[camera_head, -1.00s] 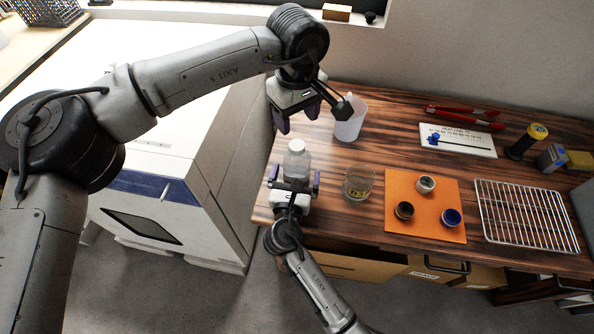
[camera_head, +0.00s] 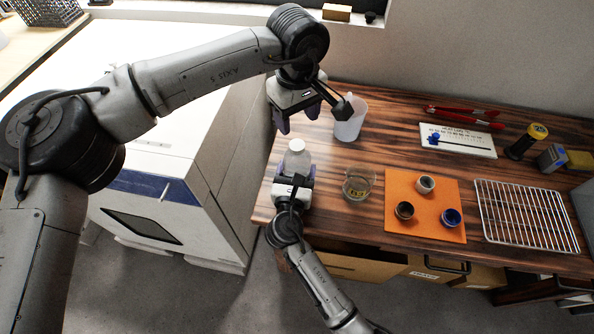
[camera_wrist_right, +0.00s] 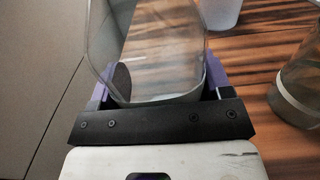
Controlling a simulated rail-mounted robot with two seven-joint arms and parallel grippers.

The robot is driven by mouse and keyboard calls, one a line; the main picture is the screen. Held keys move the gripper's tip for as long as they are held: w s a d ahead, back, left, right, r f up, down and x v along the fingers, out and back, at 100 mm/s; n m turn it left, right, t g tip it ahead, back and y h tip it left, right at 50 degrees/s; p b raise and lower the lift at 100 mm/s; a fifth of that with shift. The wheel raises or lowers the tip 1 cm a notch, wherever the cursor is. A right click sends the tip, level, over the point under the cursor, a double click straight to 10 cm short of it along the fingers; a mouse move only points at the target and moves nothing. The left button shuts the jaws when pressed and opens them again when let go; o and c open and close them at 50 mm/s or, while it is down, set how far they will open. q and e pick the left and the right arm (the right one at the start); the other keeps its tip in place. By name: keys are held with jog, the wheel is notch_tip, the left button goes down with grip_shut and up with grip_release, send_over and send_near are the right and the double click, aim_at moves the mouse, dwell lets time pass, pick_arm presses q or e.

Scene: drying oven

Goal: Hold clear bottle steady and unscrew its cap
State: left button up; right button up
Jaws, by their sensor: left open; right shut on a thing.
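The clear bottle (camera_head: 297,160) stands upright on the wooden table near its left edge, with its white cap (camera_head: 297,146) on top. My right gripper (camera_head: 295,178) is shut on the lower body of the bottle from the front. In the right wrist view the clear bottle (camera_wrist_right: 150,55) sits between the purple fingers of the right gripper (camera_wrist_right: 152,92). My left gripper (camera_head: 309,118) is open and empty, above and behind the bottle, fingers pointing down. It is apart from the cap.
A white plastic beaker (camera_head: 350,120) stands right of the left gripper. A glass beaker (camera_head: 358,184) is close to the right of the bottle. An orange mat (camera_head: 426,228) holds small jars. A wire rack (camera_head: 527,215) lies further right. The white oven (camera_head: 165,180) is at left.

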aim_at(297, 145)
jog(key=c, duration=0.7)
pick_arm(q)
jog(key=shift+s+d+f, duration=0.1)
jog(key=shift+f, duration=0.3)
pick_arm(e)
jog(key=shift+c, duration=1)
pick_arm(q)
jog(key=shift+d+r, duration=0.15)
pick_arm(e)
jog(key=shift+c, duration=0.6)
pick_arm(q)
jog(key=m, duration=0.3)
jog(key=shift+r, duration=0.2)
jog(key=m, duration=0.3)
jog(key=shift+m, duration=0.4)
jog(key=m, duration=0.6)
jog(key=shift+a, duration=0.25)
jog(key=shift+f+m, duration=0.3)
jog(key=shift+f, duration=3.65)
jog(key=shift+c, duration=0.2)
